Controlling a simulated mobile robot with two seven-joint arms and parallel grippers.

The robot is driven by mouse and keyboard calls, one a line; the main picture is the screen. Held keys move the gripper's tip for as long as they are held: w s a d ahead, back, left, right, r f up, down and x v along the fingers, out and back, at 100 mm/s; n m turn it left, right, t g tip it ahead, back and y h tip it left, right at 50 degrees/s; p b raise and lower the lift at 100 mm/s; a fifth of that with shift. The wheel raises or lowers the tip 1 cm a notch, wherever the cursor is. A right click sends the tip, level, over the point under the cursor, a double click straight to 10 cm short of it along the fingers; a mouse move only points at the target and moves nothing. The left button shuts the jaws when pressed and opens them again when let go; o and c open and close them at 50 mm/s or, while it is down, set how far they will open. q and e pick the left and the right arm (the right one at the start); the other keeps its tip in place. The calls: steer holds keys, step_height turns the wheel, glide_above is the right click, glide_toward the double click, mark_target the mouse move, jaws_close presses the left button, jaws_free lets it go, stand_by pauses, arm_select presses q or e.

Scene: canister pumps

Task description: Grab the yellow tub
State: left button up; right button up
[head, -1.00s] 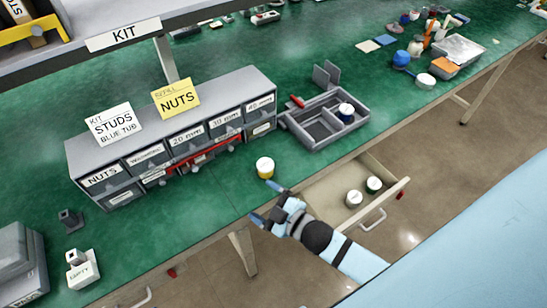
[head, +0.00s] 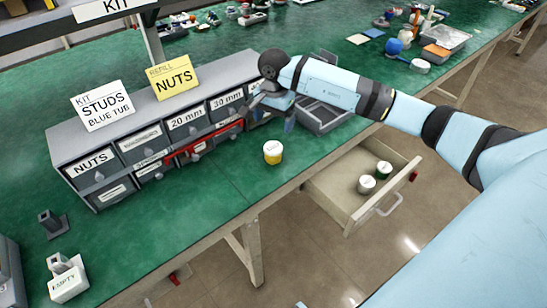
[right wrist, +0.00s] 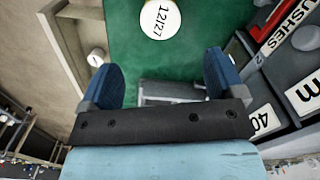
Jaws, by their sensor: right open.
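The yellow tub (head: 272,153) has a white lid and stands upright on the green bench, near its front edge. In the right wrist view its round white lid (right wrist: 160,18), marked 12/27, lies beyond the fingertips, roughly midway between them. My right gripper (head: 268,115) is open and empty, behind the tub in the head view, in front of the drawer cabinet's right end. It is apart from the tub. Both blue fingers of the right gripper (right wrist: 162,78) show in the wrist view. My left gripper cannot be made out.
The grey drawer cabinet (head: 153,150) with labelled drawers stands left of my gripper. A grey divided tray (head: 318,119) is partly hidden behind my arm. Bench around the yellow tub is clear.

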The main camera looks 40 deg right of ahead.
mark_target(273, 147)
step_height(273, 147, down, 13)
steer(key=shift+f, duration=0.2)
steer(key=c, duration=1.1)
